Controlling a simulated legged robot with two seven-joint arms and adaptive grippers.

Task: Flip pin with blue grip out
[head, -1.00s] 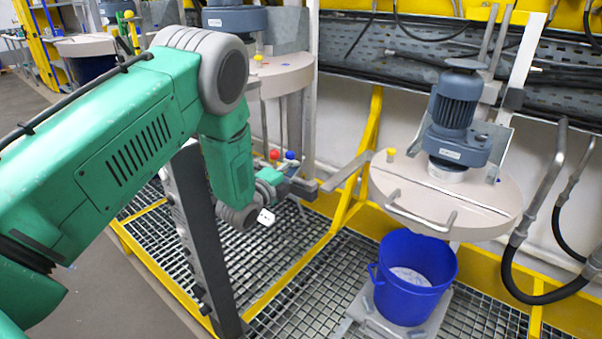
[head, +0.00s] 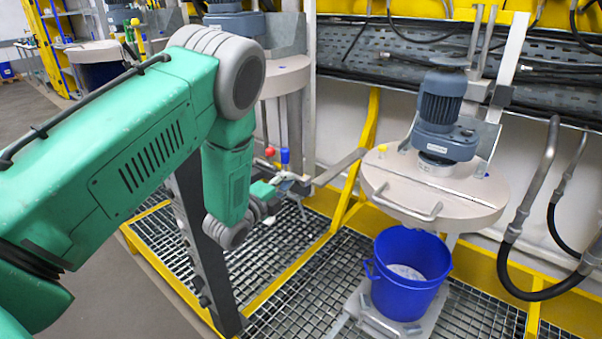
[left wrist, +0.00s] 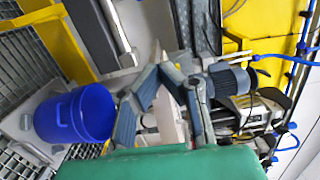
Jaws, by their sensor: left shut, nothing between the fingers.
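The blue grip (head: 285,157) of the pin stands upright beside the grey column in the head view, next to a red-tipped pin (head: 270,153). My left gripper (head: 299,185) is just below and slightly right of the blue grip. Its fingers are shut with nothing between them. Whether it touches the pin cannot be told. In the left wrist view the fingers (left wrist: 160,66) come together near the middle, and I cannot make out the blue grip there. My right gripper is not in view.
A drum lid (head: 445,190) with a motor (head: 440,113) sits at the right, above a blue bucket (head: 408,285). A dark upright post (head: 205,245) and yellow rails (head: 290,270) stand nearby over grating.

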